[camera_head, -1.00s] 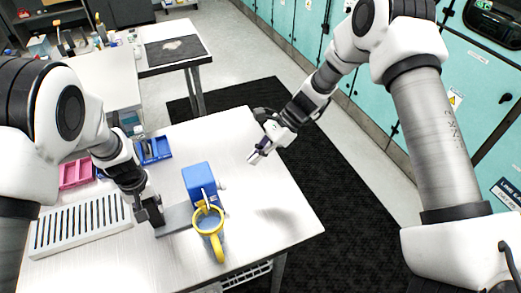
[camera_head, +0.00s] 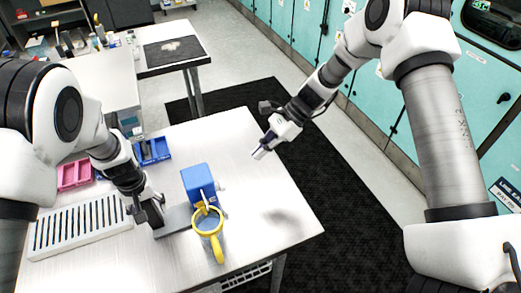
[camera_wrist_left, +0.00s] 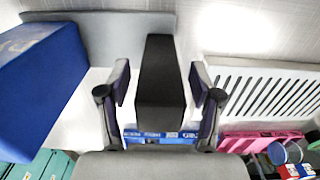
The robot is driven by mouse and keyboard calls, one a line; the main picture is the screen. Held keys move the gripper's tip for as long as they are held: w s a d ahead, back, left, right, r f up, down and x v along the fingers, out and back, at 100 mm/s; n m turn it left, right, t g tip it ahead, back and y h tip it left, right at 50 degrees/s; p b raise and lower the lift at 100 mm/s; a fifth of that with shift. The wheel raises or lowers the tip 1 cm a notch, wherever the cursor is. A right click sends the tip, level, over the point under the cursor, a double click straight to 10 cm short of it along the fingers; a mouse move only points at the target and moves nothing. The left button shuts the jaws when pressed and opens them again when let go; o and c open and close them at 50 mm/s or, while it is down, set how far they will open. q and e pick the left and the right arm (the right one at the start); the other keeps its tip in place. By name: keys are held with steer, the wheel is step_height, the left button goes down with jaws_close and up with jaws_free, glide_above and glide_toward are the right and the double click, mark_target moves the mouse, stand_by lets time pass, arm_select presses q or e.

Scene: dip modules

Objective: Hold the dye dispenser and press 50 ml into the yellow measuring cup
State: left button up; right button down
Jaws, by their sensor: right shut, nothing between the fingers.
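The dye dispenser is a blue box (camera_head: 198,181) on a flat grey base plate (camera_head: 178,219), near the middle of the table. A black upright block stands at the plate's left end; in the left wrist view this black block (camera_wrist_left: 160,85) sits between the fingers. My left gripper (camera_head: 150,212) is open around it, with a narrow gap showing on each side. The yellow measuring cup (camera_head: 219,247), with a yellow rim and handle, stands upright in front of the blue box, below its spout. My right gripper (camera_head: 257,153) is shut and empty above the table's right part.
A white slotted rack (camera_head: 78,228) lies on the left of the table. A pink tray (camera_head: 74,175) and a blue tray (camera_head: 157,150) stand behind it. The table's right side is clear. Teal cabinets (camera_head: 440,105) stand beyond a dark floor mat.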

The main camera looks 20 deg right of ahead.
arm_select(q)
steer(key=shift+r, duration=0.1)
step_height(320, 180, up, 3)
steer(key=p, duration=0.3)
steer(key=shift+r, duration=0.1)
steer(key=shift+r+p, duration=0.5)
steer(key=shift+r, duration=2.4)
steer(key=shift+d+f, duration=0.1)
